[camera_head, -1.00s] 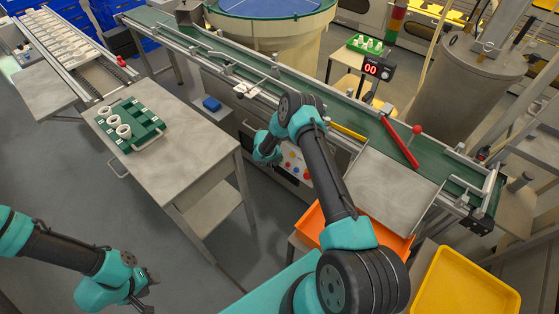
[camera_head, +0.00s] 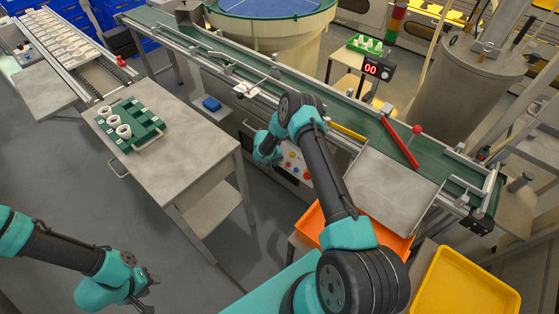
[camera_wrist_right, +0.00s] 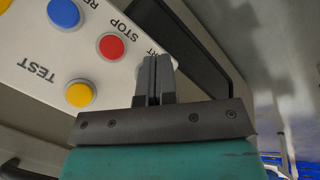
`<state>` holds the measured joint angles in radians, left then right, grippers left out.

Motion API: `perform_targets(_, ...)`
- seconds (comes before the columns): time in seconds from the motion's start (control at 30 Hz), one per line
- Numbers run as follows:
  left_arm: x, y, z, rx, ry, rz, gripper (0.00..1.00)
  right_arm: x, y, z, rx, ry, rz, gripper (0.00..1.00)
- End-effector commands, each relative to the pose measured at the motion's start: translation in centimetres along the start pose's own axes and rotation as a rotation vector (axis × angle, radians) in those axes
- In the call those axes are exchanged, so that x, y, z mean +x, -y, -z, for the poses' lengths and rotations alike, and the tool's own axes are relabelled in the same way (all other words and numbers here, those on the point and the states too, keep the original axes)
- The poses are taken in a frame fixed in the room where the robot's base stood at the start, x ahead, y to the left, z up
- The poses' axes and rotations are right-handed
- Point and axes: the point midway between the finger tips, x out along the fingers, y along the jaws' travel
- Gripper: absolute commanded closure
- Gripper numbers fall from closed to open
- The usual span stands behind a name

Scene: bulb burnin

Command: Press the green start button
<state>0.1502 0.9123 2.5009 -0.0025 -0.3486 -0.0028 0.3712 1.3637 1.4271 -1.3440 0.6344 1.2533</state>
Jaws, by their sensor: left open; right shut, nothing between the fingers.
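A pale button panel (camera_wrist_right: 40,40) fills the upper left of the right wrist view. It carries a red button (camera_wrist_right: 111,46) by the word STOP, a yellow button (camera_wrist_right: 79,93) by TEST, and a blue button (camera_wrist_right: 63,13). My right gripper (camera_wrist_right: 156,62) is shut and empty, its fingertips over the panel beside the red button. They cover part of a label ending in "RT". No green button shows; that spot is hidden by the fingers, and contact cannot be told. My left gripper (camera_head: 148,288) is open at the lower left of the head view, far from the panel.
The panel is on the front of a machine under the green conveyor (camera_head: 345,112). A grey table (camera_head: 190,150) with a green rack (camera_head: 130,124) of white rings stands left of it. An orange tray (camera_head: 311,222) and a yellow tray (camera_head: 462,285) sit at the lower right.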

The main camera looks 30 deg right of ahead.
Motion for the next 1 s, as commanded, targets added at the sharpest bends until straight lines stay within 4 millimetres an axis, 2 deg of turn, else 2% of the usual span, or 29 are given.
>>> perform_targets(1.0,0.00,0.00,0.00,0.000,0.000,0.000,0.57,0.73,-0.52,0.52,0.000,0.000,0.000,1.00)
